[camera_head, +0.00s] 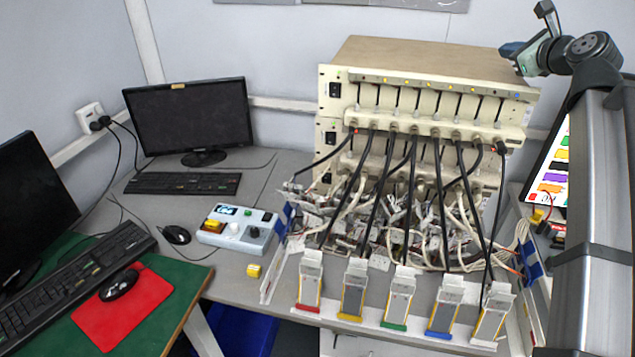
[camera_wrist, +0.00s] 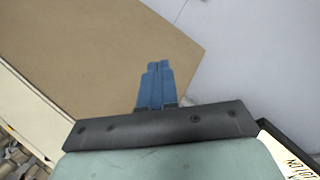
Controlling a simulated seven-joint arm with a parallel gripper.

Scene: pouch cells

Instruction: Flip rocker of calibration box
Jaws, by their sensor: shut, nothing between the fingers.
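A pale blue-white box with controls, which looks like the calibration box (camera_head: 208,238), sits on the grey desk left of the centre. It has a small lit display (camera_head: 226,211), a yellow-orange control (camera_head: 213,226), a green button and light and dark knobs. Which of these is the rocker, and its position, is too small to tell. My gripper (camera_head: 506,50) is high at the upper right, by the top right corner of the rack cabinet, far from the box. In the wrist view its blue fingers (camera_wrist: 157,84) are together and empty, over the cabinet's brown top.
The cream rack cabinet (camera_head: 430,62) with black cables and tangled wires fills the middle. Several pouch cells in coloured holders (camera_head: 398,300) stand at its front. A small yellow block (camera_head: 254,271) lies before the box. Monitor (camera_head: 190,117), keyboard (camera_head: 183,183) and mouse (camera_head: 176,235) are left.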

